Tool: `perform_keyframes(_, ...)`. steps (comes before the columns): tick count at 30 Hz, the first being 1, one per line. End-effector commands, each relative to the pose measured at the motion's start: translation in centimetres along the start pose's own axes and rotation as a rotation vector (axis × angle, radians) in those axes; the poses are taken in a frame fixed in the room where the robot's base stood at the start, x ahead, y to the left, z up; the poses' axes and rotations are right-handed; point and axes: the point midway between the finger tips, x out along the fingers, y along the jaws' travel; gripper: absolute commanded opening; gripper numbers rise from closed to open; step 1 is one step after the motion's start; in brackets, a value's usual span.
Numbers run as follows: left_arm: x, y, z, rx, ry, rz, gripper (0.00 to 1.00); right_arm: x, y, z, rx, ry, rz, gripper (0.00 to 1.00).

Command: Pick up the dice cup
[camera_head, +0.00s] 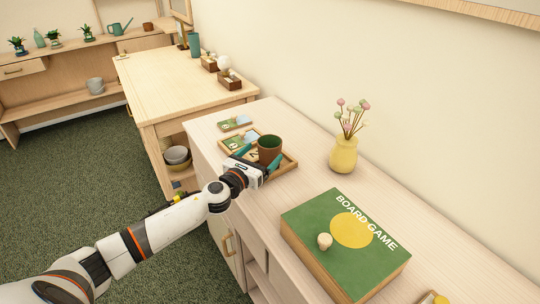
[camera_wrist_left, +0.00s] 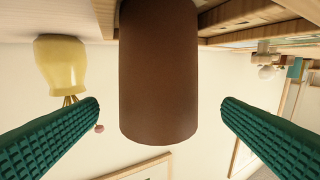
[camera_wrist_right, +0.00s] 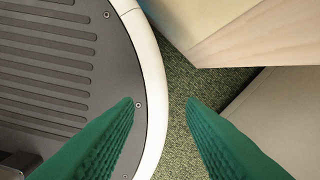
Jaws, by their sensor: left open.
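The dice cup (camera_head: 269,149) is a brown cup with a green inside. It stands upright in a shallow wooden tray (camera_head: 287,167) on the light wooden cabinet. My left gripper (camera_head: 258,160) is at the cup, with its green fingers open. In the left wrist view the brown cup (camera_wrist_left: 158,70) is large and sits between the two spread fingers (camera_wrist_left: 160,118), with a gap on each side. My right gripper (camera_wrist_right: 163,103) is open and empty, low beside my round base and away from the cup.
A green board game box (camera_head: 310,225) with a small pale piece (camera_head: 324,241) on top lies nearer on the cabinet. A yellow vase (camera_head: 343,155) with flowers stands by the wall. Cards (camera_head: 236,123) lie behind the tray. A wooden table (camera_head: 180,80) stands beyond.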

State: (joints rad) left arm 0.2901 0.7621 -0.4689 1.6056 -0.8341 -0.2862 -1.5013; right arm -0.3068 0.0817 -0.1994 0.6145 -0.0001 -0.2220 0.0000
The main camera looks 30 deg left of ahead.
Motion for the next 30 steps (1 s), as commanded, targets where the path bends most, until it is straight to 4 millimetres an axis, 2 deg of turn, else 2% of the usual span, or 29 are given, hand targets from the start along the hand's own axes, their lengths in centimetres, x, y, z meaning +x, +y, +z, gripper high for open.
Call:
perform_keyframes(4,1.8,0.1,0.2,-0.001,0.002,-0.001,0.89,0.0,0.0,1.3,0.001,-0.021,0.000,0.36)
perform_keyframes(10,4.4,0.1,0.4,-0.001,0.001,0.000,0.89,0.1,0.2,1.4,0.002,-0.023,0.003,0.36)
perform_keyframes(20,5.0,0.1,0.4,0.001,0.000,0.001,0.89,0.1,0.3,1.1,0.001,-0.018,0.003,0.36)
perform_keyframes(29,5.0,0.1,0.4,0.000,0.000,0.001,0.41,0.1,0.1,0.8,0.000,-0.013,0.002,0.36)
perform_keyframes(30,5.0,0.1,0.4,0.000,0.000,0.001,0.40,0.1,0.1,0.8,0.000,-0.013,0.001,0.36)
